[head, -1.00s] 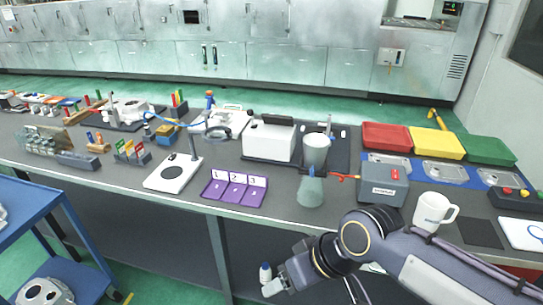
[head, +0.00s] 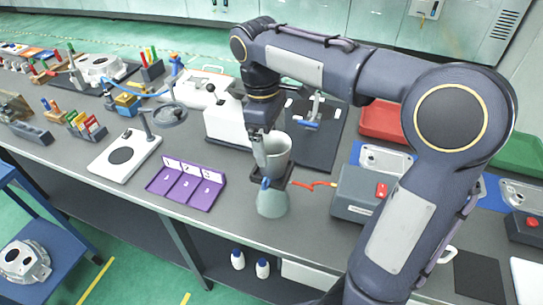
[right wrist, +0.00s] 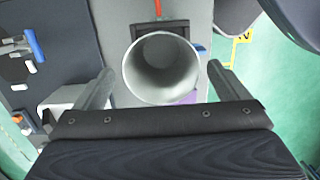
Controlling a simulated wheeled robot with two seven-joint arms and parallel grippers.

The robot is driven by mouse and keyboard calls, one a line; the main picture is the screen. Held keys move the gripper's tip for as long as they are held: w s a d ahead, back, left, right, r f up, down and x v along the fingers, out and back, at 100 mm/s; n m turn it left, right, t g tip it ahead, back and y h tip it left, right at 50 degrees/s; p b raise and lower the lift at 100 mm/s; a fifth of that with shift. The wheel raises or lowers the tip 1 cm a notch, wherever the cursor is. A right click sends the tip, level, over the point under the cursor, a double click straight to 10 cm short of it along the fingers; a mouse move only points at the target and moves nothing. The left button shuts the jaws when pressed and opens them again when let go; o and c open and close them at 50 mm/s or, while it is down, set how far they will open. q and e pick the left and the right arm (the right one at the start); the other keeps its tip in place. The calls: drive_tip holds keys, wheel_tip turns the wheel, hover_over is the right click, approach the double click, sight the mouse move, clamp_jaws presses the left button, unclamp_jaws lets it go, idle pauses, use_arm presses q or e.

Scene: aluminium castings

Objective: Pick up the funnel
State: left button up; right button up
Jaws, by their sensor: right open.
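My right gripper (head: 264,152) is at the funnel, pointing down in the head view. In the right wrist view, the right gripper (right wrist: 163,75) is open, with one finger on each side of the funnel and a gap visible. The arm hides part of the funnel's near side. My left gripper is not in view.
A white box-shaped instrument (head: 226,124) stands behind left, close to my arm. A purple numbered tray (head: 187,186) lies left of the flask. The bench front edge is close.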

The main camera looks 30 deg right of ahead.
sight(274, 152)
drive_tip(key=f, duration=0.4)
drive_tip(key=shift+s+d+f, duration=0.1)
drive_tip(key=shift+s+d, duration=0.1)
drive_tip(key=shift+s, duration=0.15)
drive_tip(key=shift+c, duration=0.4)
drive_tip(key=c, duration=1)
drive_tip(key=shift+c, duration=0.2)
